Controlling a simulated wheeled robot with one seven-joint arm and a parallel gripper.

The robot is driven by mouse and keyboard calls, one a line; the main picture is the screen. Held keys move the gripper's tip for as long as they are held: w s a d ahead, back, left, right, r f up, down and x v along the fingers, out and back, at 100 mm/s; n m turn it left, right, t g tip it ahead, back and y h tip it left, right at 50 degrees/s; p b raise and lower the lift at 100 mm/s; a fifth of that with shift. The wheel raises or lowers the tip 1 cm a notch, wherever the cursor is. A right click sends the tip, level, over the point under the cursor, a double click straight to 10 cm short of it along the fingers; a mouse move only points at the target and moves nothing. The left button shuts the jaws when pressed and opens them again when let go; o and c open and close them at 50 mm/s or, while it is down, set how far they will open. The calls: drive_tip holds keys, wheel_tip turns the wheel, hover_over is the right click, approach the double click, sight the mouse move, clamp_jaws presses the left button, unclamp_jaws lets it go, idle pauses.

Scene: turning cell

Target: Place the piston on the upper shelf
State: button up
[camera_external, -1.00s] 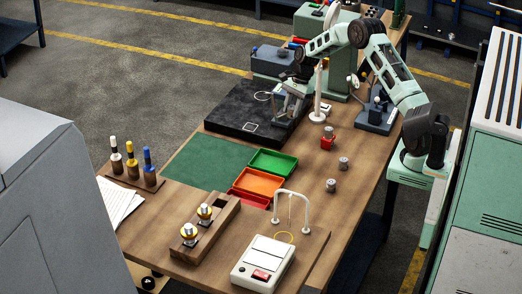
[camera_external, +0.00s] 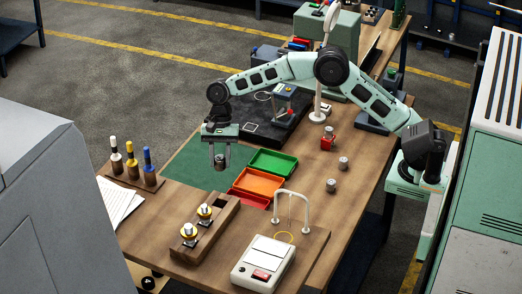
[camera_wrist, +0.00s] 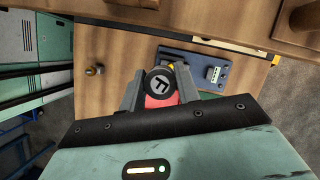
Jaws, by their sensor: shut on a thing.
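My gripper (camera_external: 219,152) is shut on a small grey cylindrical piston (camera_external: 220,162) and holds it above the green mat, left of the green tray. In the wrist view the piston (camera_wrist: 159,84) sits between the two jaws. Its dark round end carries a pale letter-like mark. A red patch shows just under that end. I cannot make out an upper shelf with certainty in either view.
The green tray (camera_external: 273,162), orange tray (camera_external: 258,182) and green mat (camera_external: 198,160) lie near my gripper. Loose grey cylinders (camera_external: 331,185) stand right of the trays. A wooden block (camera_external: 224,217) with gold-ringed parts, a white scale (camera_external: 263,262) and bottles (camera_external: 148,167) are nearer the front.

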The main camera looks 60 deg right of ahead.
drive_tip(key=s+a+r, duration=0.1)
drive_tip(key=s+a, duration=0.1)
drive_tip(key=a, duration=0.2)
drive_tip(key=s+a+r+n, duration=0.1)
drive_tip(key=s+a, duration=0.1)
drive_tip(key=a, duration=0.2)
drive_tip(key=s+a+r+n+b, duration=0.1)
drive_tip(key=s+a, duration=0.1)
drive_tip(key=a, duration=0.2)
drive_tip(key=shift+s+a+g, duration=0.1)
drive_tip(key=shift+s+g, duration=0.3)
drive_tip(key=s+a+r+n+h+b, duration=0.1)
drive_tip(key=s+a+r+n, duration=0.15)
drive_tip(key=s+a, duration=0.75)
drive_tip(key=shift+g, duration=0.3)
wheel_tip(320, 180, down, 9)
drive_tip(key=p, duration=0.3)
drive_tip(key=shift+w+f, duration=0.1)
drive_tip(key=shift+w, duration=0.05)
drive_tip(key=shift+f, duration=0.1)
drive_tip(key=o, duration=1.1)
drive_tip(key=b+v, duration=0.3)
drive_tip(key=v, duration=0.9)
